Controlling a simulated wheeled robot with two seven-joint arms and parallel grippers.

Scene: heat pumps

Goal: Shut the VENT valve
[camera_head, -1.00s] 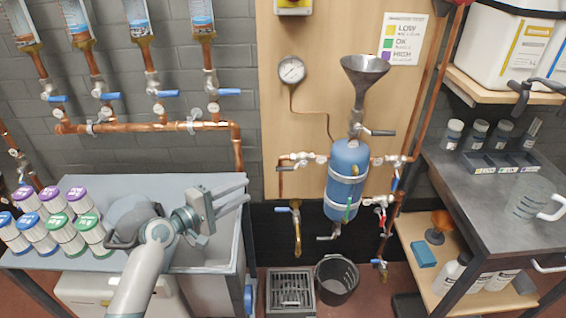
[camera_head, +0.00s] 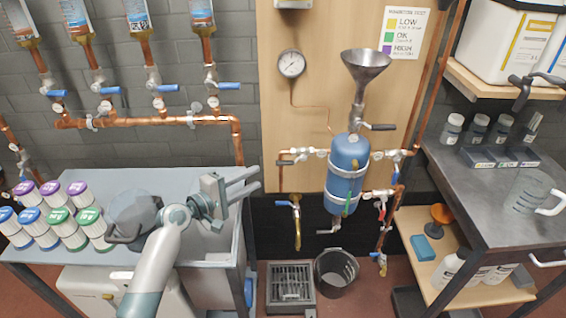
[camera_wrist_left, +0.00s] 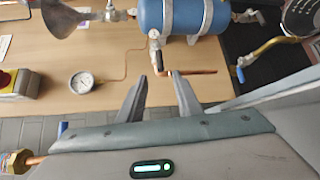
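No VENT label is readable, so I cannot tell for sure which valve is VENT. A small valve (camera_head: 304,153) with a handle sits on the branch left of the blue tank (camera_head: 346,165); its copper pipe bends down. In the left wrist view this valve (camera_wrist_left: 155,42) and its handle lie just beyond my fingertips, with the tank (camera_wrist_left: 182,14) above. My left gripper (camera_head: 258,179) is open and empty, to the left of and below that valve; it also shows in the left wrist view (camera_wrist_left: 160,84). My right gripper is out of view.
A funnel (camera_head: 365,66) tops the tank and a gauge (camera_head: 291,64) hangs on the board. A blue-handled valve (camera_head: 284,203) is lower left and a red-handled valve (camera_head: 380,207) lower right.

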